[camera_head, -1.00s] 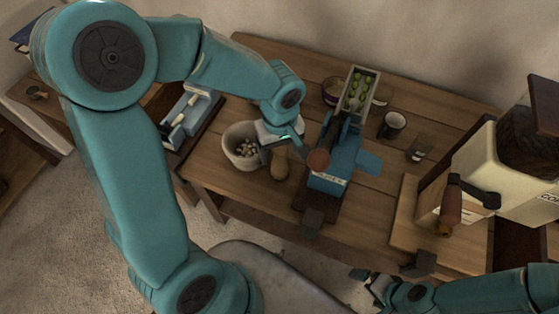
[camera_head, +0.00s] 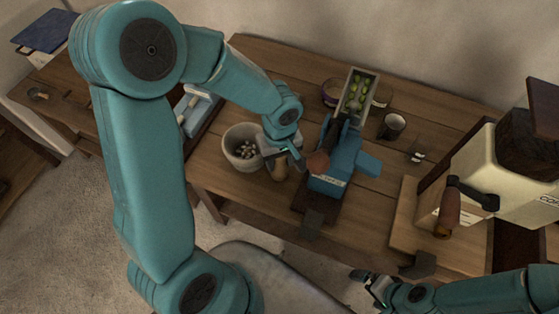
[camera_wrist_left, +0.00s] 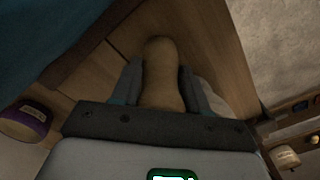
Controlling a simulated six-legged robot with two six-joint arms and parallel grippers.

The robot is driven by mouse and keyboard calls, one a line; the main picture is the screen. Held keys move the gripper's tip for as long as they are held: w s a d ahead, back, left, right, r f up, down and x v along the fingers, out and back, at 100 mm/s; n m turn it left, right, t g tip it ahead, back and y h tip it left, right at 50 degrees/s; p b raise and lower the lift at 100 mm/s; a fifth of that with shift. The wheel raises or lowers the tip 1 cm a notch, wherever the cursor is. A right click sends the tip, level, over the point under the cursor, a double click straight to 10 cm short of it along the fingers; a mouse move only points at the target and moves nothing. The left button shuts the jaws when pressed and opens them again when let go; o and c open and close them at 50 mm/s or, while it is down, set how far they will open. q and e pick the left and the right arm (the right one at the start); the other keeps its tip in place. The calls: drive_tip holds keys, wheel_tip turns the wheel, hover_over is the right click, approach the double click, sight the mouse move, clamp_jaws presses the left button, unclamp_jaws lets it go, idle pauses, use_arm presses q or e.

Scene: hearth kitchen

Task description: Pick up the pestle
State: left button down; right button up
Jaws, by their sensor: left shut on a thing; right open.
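The pestle (camera_head: 279,174) is a pale tan, rounded wooden piece at the table's front part, partly hidden by my left gripper in the head view. In the left wrist view the pestle (camera_wrist_left: 161,70) lies between both fingers. My left gripper (camera_head: 284,160) is shut on it; I cannot tell whether the pestle is clear of the table. My right gripper (camera_head: 374,288) is open and empty at the lower right, in front of the table's edge.
A pale bowl (camera_head: 230,151) with small pieces stands just left of the pestle. A cream machine (camera_head: 472,165) is further right. Cups stand behind.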

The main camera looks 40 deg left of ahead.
use_arm(q)
wheel_tip(320, 180, up, 20)
drive_tip(key=shift+p, duration=0.45)
